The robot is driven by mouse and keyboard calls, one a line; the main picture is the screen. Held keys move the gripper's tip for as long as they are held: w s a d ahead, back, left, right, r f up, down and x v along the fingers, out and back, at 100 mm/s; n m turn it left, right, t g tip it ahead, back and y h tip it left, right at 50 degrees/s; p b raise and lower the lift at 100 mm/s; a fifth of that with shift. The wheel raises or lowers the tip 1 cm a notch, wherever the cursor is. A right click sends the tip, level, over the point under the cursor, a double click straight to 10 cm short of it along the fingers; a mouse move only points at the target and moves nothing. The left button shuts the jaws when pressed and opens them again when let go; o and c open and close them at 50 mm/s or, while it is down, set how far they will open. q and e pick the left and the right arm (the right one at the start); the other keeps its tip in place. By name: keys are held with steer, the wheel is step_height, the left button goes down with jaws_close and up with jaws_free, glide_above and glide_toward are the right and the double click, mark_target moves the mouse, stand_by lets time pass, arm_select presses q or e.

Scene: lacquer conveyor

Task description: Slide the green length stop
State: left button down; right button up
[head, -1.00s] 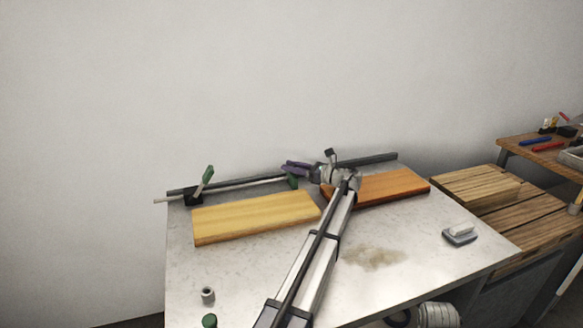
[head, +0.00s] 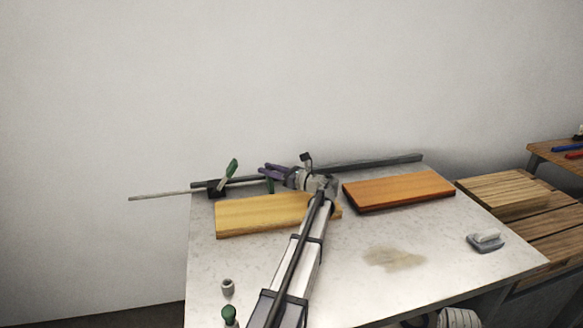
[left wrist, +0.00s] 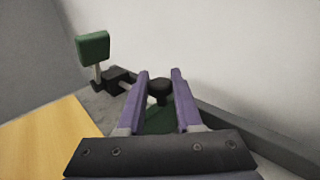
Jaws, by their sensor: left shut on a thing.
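The green length stop (head: 270,187) hangs at the fence over the yellow board's back edge. In the left wrist view its green body (left wrist: 158,121) lies between and below the purple fingers, with a round black knob (left wrist: 160,88) between them. My left gripper (head: 272,171) is shut on the stop. A thin rod (head: 160,195) runs through a black clamp block (head: 215,191) with a raised green lever (head: 231,169). The block and lever (left wrist: 93,47) also show in the left wrist view, ahead of the fingers. My right gripper is not in view.
A dark fence rail (head: 375,162) runs along the back of the table (head: 350,290). A yellow board (head: 250,217) and an orange board (head: 400,190) lie before it. A grey-white block tool (head: 486,240) sits at right. A small grey cylinder (head: 228,287) and a green-topped item (head: 230,313) stand front left.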

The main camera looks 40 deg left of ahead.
arm_select(q)
steer(key=s+a, duration=0.4)
steer(key=s, duration=0.1)
steer(key=shift+s+a, duration=0.2)
steer(key=shift+a, duration=0.05)
steer(key=c, duration=0.6)
jaws_free()
steer(key=shift+s+a, duration=0.1)
steer(key=shift+w+d, duration=0.2)
steer(key=shift+d, duration=1.75)
steer(key=shift+w+d, duration=0.15)
steer(key=shift+d, duration=1.8)
